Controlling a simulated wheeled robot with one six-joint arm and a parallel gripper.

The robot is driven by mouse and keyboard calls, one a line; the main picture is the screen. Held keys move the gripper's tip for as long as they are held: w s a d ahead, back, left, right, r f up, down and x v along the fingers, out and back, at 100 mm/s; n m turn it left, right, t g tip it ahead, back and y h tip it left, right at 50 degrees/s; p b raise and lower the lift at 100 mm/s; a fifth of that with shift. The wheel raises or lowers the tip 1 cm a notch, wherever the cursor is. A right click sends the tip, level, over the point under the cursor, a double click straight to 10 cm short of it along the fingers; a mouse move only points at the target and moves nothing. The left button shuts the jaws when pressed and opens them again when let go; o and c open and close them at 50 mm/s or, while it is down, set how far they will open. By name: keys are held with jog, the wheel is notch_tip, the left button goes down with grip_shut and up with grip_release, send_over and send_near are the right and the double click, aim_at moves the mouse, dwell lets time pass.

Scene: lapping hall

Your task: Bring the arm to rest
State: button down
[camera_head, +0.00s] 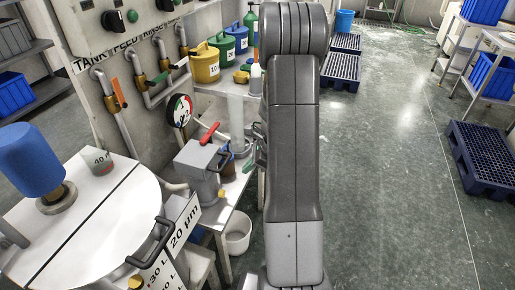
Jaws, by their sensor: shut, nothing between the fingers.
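My arm stands upright in the middle of the head view, with its dark grey links running from the top edge to the bottom edge. My gripper does not show clearly; the arm's own links cover the space behind them. Just left of the arm, some small grey-green parts show by a work table, and I cannot tell what they belong to. I see nothing held.
A round white-topped machine (92,233) with a blue cylinder (30,160) stands at left. A grey box with a red lever (197,163) and yellow, green and blue cans (205,67) are near the arm. Dark blue pallets (480,160) lie right; the floor (390,180) between is clear.

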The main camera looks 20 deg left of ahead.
jog(key=b, duration=0.2)
send_near(226, 192)
jog(key=x, duration=0.4)
jog(key=shift+w+a, duration=0.1)
jog(key=shift+a, duration=0.15)
jog(key=shift+f, duration=0.3)
jog(key=v, duration=0.6)
